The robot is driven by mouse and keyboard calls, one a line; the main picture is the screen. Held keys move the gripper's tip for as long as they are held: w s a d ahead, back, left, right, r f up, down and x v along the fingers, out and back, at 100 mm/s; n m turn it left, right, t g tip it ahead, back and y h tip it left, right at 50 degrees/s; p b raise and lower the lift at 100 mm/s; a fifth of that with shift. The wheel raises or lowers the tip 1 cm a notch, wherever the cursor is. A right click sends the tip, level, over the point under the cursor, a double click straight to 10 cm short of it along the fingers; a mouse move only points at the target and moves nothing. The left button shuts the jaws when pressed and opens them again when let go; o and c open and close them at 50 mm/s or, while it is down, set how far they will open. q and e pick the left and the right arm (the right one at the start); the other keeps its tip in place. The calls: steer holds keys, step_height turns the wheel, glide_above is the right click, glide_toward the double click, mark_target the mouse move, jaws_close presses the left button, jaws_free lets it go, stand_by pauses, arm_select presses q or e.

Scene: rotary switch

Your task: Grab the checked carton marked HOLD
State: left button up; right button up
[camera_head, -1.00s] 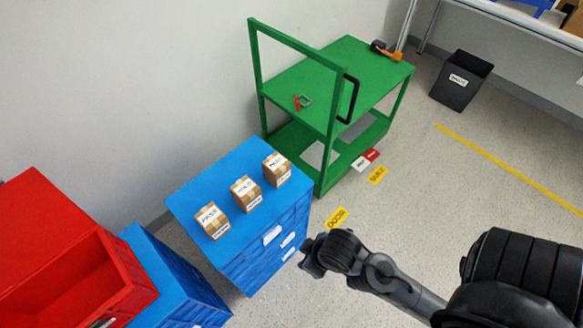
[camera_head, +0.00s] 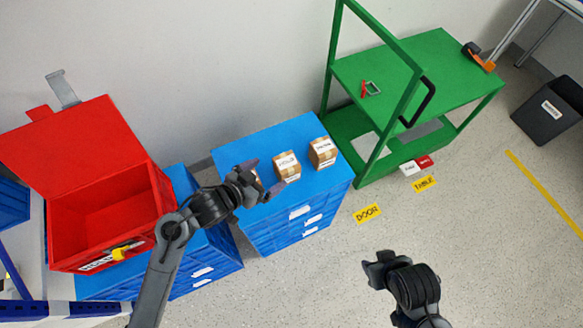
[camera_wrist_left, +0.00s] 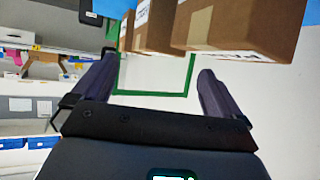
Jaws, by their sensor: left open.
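The checked carton marked HOLD (camera_head: 286,166) stands on the blue cabinet top (camera_head: 240,150) in the head view, left of another carton (camera_head: 322,152). My left gripper (camera_head: 268,176) is open, its fingers just left of and in front of the HOLD carton, apparently not around it. The left wrist view shows several cartons along its top edge, the nearest one (camera_wrist_left: 250,22) large; my open left fingers (camera_wrist_left: 155,82) show below them with nothing between. The leftmost carton is hidden behind my left gripper in the head view. My right gripper (camera_head: 376,270) hangs over the floor at lower middle; its opening is unclear.
An open red box (camera_head: 110,210) stands left of the cabinet. A green cart (camera_head: 420,70) with an upright frame stands to the right, with a dark bin (camera_head: 548,110) beyond it.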

mark_target(282, 166)
arm_select(q)
steer(key=b+x, duration=0.1)
steer(key=x, duration=0.3)
steer(key=shift+w+d+f, duration=0.1)
steer(key=shift+d, duration=0.15)
steer(key=b+x, duration=0.3)
steer(key=x, duration=0.1)
steer(key=shift+d+f, duration=0.1)
steer(key=shift+d, duration=0.15)
steer(key=shift+w+d+f, duration=0.1)
steer(key=shift+w+d, duration=0.1)
steer(key=shift+w, duration=0.15)
steer(key=c, duration=0.8)
